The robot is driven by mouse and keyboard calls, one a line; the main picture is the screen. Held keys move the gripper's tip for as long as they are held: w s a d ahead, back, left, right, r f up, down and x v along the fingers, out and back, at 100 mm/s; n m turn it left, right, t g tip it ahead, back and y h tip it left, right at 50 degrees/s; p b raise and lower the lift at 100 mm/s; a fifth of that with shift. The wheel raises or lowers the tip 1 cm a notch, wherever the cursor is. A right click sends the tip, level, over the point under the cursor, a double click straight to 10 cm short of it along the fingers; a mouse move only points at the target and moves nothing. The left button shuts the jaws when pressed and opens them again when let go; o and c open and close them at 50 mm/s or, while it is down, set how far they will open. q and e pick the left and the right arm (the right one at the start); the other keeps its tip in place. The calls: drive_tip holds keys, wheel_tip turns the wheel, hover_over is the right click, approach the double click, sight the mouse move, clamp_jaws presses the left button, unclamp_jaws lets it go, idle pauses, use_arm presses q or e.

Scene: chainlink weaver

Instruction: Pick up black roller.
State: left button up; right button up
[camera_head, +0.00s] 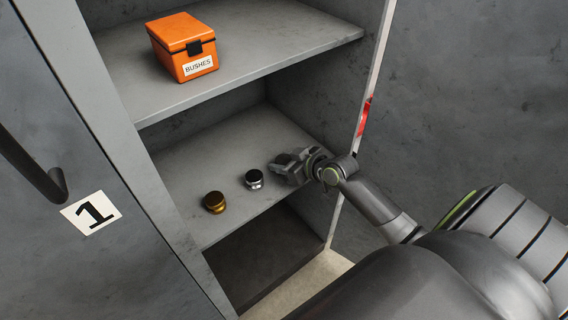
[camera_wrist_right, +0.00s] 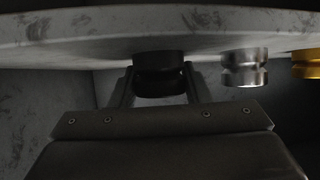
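The black roller (camera_wrist_right: 160,76) shows in the right wrist view against the shelf surface, between the two fingers of my right gripper (camera_wrist_right: 161,88). The fingers stand close on either side of it; I cannot tell whether they press on it. In the head view my right gripper (camera_head: 284,166) is low over the right part of the middle shelf (camera_head: 225,150), and I cannot make out the roller there. My left gripper is not in view.
A silver roller (camera_head: 254,179) stands left of my right gripper, and a gold roller (camera_head: 214,202) is further left near the shelf's front. An orange box (camera_head: 183,46) labelled BUSHES sits on the upper shelf. The cabinet's side edge (camera_head: 374,80) is right beside my arm.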

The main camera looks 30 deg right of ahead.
drive_tip(key=c, duration=0.5)
drive_tip(key=shift+r, duration=0.2)
